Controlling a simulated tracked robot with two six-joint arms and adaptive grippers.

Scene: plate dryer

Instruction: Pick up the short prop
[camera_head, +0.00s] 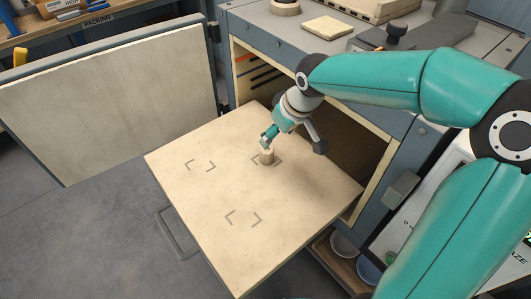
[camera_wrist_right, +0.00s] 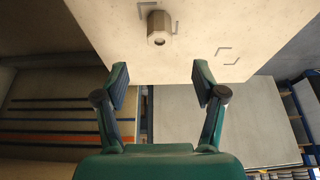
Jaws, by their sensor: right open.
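The short prop (camera_head: 267,157) is a small beige post standing upright on the pale shelf board (camera_head: 220,220), at the corner-marked spot toward the cabinet. In the right wrist view the prop (camera_wrist_right: 159,28) shows as a faceted piece with a hole in its end, beyond the fingertips and roughly centred between them. My right gripper (camera_head: 268,143) is close to the prop in the head view. In the right wrist view its two fingers (camera_wrist_right: 160,84) are spread wide with nothing between them. My left gripper is not in view.
The board carries other corner marks (camera_head: 243,218) and is otherwise bare. The open cabinet (camera_head: 345,150) lies behind my right gripper, with its door (camera_head: 110,105) swung open at left. A pale square tile (camera_head: 327,27) lies on the cabinet top.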

